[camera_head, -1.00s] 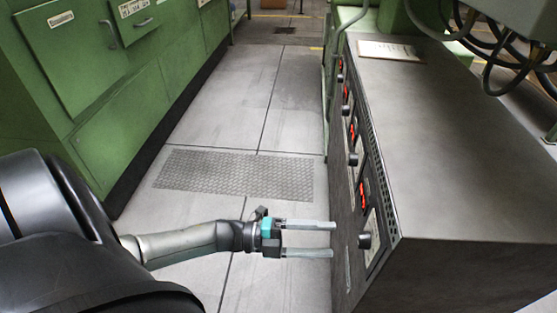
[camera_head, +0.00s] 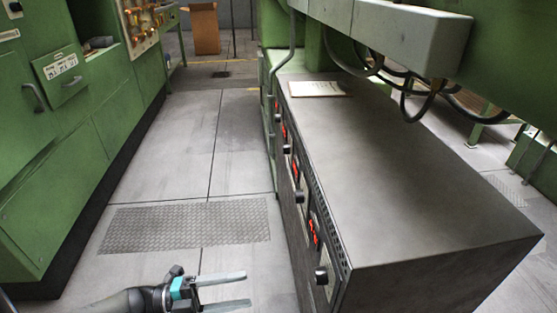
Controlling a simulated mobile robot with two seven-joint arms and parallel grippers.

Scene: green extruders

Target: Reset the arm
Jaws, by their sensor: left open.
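My left gripper (camera_head: 240,291) shows at the bottom of the head view, left of the dark control cabinet. Its two grey fingers are parallel and apart, with nothing between them. They point right toward the cabinet's front panel and stay clear of the nearest black knob (camera_head: 321,276). Only the end of my left arm (camera_head: 130,302) shows, at the bottom edge. My right arm and gripper are not in view.
The dark cabinet (camera_head: 400,170) with red displays (camera_head: 313,232) fills the right side. A paper (camera_head: 317,89) lies on top. Green machines (camera_head: 50,150) line the left. Grey floor (camera_head: 175,160) with a metal plate (camera_head: 185,225) lies open between.

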